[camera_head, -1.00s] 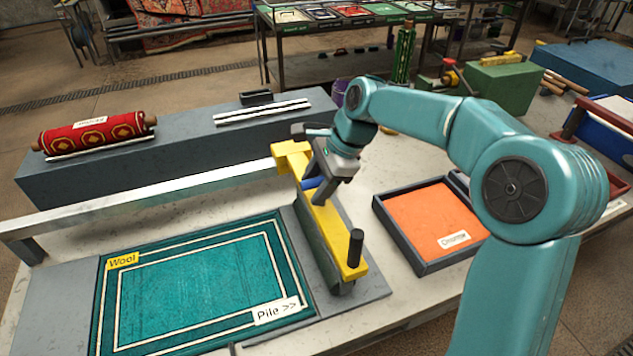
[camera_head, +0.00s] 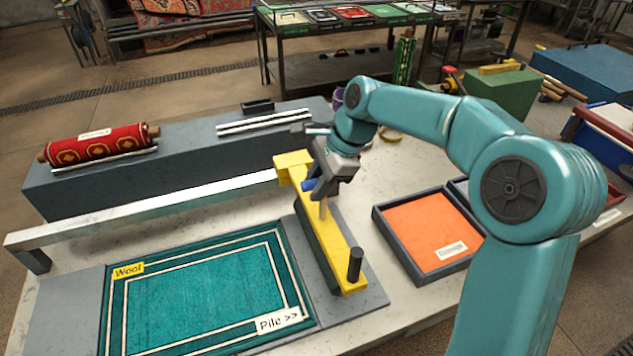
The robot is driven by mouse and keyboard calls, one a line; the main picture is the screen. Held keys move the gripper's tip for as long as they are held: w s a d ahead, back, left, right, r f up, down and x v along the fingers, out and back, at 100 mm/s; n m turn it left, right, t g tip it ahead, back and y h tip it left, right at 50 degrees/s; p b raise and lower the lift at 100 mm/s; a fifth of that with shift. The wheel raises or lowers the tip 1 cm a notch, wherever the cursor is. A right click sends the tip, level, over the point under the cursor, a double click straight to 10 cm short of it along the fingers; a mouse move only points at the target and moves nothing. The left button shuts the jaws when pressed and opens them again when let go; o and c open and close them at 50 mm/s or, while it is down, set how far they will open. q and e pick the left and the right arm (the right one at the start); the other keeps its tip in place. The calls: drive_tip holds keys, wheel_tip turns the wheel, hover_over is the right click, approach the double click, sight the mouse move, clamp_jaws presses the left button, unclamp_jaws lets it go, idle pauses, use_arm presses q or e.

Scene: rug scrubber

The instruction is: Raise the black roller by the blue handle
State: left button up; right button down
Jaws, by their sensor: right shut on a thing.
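The yellow scrubber frame (camera_head: 335,238) stands at the right side of the teal rug, with a black upright knob (camera_head: 355,264) at its near end. The dark roller (camera_head: 316,250) shows only as a strip along the frame's left underside; the rest is hidden. My right gripper (camera_head: 319,187) is shut on the blue handle (camera_head: 308,184), which is mostly covered by the fingers. A pale post (camera_head: 323,209) shows between the gripper and the frame top. My left gripper is not in view.
The teal rug (camera_head: 210,290) lies flat at the left. A metal rail (camera_head: 150,210) runs behind it to the yellow frame. An orange tray (camera_head: 425,230) is close to the right. A grey block (camera_head: 190,165) with a rolled red rug (camera_head: 95,145) stands behind.

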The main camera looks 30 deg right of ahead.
drive_tip(key=shift+w+d+r, duration=0.1)
drive_tip(key=shift+r, duration=0.25)
drive_tip(key=c, duration=1.1)
unclamp_jaws()
drive_tip(key=shift+o, duration=0.7)
drive_tip(key=shift+d+r, duration=0.1)
drive_tip(key=shift+r, duration=0.05)
drive_tip(key=v, duration=1.6)
drive_tip(key=shift+s+p, duration=0.3)
drive_tip(key=shift+p, duration=0.1)
